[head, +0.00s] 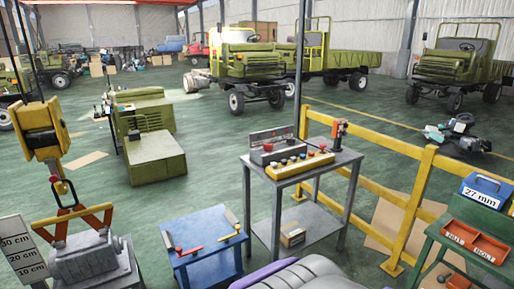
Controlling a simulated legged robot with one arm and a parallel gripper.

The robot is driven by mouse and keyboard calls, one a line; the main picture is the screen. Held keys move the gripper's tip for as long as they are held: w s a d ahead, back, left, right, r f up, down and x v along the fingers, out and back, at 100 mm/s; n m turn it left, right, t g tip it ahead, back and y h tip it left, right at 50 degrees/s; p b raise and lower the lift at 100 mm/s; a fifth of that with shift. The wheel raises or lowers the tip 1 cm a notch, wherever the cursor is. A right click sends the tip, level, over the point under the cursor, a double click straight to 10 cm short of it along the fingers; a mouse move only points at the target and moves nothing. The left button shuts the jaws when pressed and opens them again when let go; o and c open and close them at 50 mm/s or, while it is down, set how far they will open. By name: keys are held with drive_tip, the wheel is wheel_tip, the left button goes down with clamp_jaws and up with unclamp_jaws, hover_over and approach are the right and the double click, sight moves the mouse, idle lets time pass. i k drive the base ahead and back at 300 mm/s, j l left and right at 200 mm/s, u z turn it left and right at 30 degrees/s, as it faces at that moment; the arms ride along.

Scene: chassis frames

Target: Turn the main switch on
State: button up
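A control panel stands on a grey metal table (335,162) right of the middle. It has a yellow box (283,170) with several buttons on its top and a grey box (273,140) behind it. A red round knob (268,147) shows at the left of the panel, and another red part (322,147) at its right end. I cannot tell which of these is the main switch, or its position. My gripper is not in view.
An orange and black tool (340,131) stands at the table's right corner. A yellow railing (420,185) runs behind the table. A low blue table (206,262) with tools stands in front left. A hoist (42,130) holds a grey block (90,258) at left. Green floor lies between.

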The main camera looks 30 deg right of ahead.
sight(268, 147)
drive_tip(key=i+l, duration=1.2)
drive_tip(key=l, duration=0.15)
